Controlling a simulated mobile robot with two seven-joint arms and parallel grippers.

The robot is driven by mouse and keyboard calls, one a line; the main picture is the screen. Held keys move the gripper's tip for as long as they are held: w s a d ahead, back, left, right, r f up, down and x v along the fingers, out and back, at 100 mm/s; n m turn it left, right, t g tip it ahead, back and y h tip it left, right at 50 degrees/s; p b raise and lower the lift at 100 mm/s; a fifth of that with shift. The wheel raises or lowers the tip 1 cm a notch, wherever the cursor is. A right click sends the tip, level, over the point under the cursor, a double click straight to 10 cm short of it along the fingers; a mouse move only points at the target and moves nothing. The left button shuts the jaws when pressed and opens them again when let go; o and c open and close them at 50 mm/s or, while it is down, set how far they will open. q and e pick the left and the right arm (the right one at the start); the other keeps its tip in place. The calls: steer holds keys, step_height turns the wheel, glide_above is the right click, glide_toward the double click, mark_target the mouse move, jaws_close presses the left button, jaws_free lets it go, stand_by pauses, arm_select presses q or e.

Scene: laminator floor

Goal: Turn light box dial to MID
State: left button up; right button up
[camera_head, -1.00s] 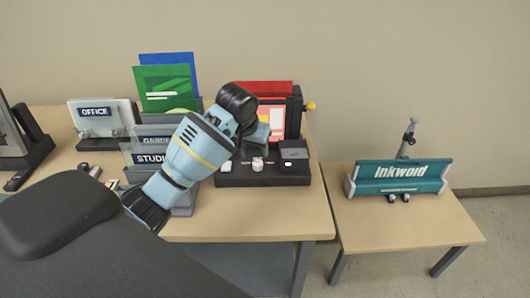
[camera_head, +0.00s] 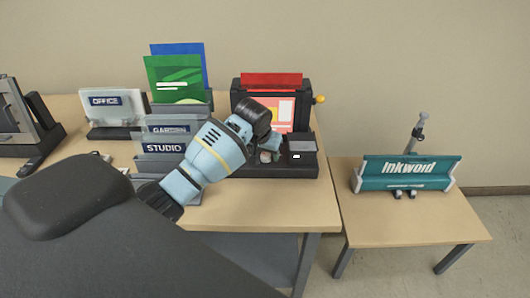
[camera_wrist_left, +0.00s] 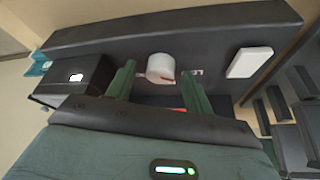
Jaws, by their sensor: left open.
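The light box (camera_head: 239,95) is a black unit with a lit-looking poster panel and a dark front base (camera_head: 300,172). Its white round dial (camera_wrist_left: 160,66), with a red mark, sits on the base; in the head view the dial (camera_head: 265,156) is partly hidden by my gripper. My left gripper (camera_wrist_left: 158,86) is open, with one green finger on each side of the dial. I cannot tell whether the fingers touch it. In the head view my left gripper (camera_head: 274,148) reaches down over the base. The dial's setting is not readable. My right gripper is not in view.
A white rectangular piece (camera_wrist_left: 250,62) and a dark box (camera_wrist_left: 78,80) flank the dial. A yellow knob (camera_head: 320,99) sticks out right. OFFICE (camera_head: 105,101) and STUDIO (camera_head: 164,149) sign holders stand left. The teal Inkwoid machine (camera_head: 408,172) stands on a lower table.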

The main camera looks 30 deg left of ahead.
arm_select(q)
steer(key=c, duration=1)
steer(key=shift+m, duration=0.3)
steer(key=m+h, duration=0.1)
steer(key=m, duration=0.1)
steer(key=m+h, duration=0.1)
steer(key=m, duration=0.2)
steer(key=shift+a, duration=0.2)
steer(key=m+h, duration=0.1)
steer(key=m, duration=0.2)
steer(key=m+g+h, duration=0.1)
steer(key=m, duration=0.2)
steer(key=shift+w+a+b, duration=0.1)
steer(key=shift+b, duration=0.25)
steer(key=shift+g, duration=0.3)
steer(key=o, duration=1)
